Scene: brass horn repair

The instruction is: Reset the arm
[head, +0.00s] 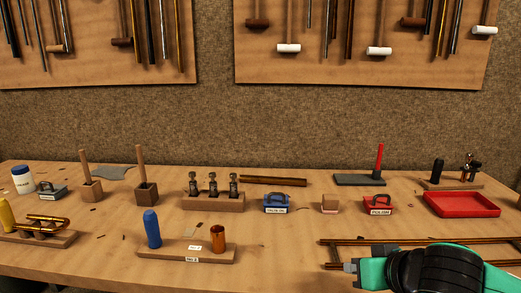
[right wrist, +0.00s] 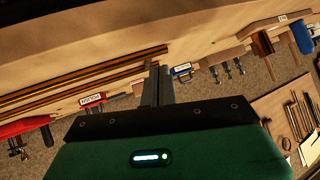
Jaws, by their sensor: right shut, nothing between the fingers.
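My right arm, green and black, comes in at the lower right of the head view. Its gripper (head: 346,267) points left, low over the front right of the workbench (head: 290,262). In the right wrist view its two fingers (right wrist: 158,84) are together with nothing between them. The fingertips are close to a rack of long brass rods (head: 390,240), and I cannot tell whether they touch it. My left gripper is not in either view.
Near the right arm are a red tray (head: 461,204), a red-labelled box (head: 378,204) and a small wooden block (head: 330,203). A stand with a blue bottle (head: 152,229) and copper cup (head: 217,239) is front left of centre. The bench between stand and gripper is mostly clear.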

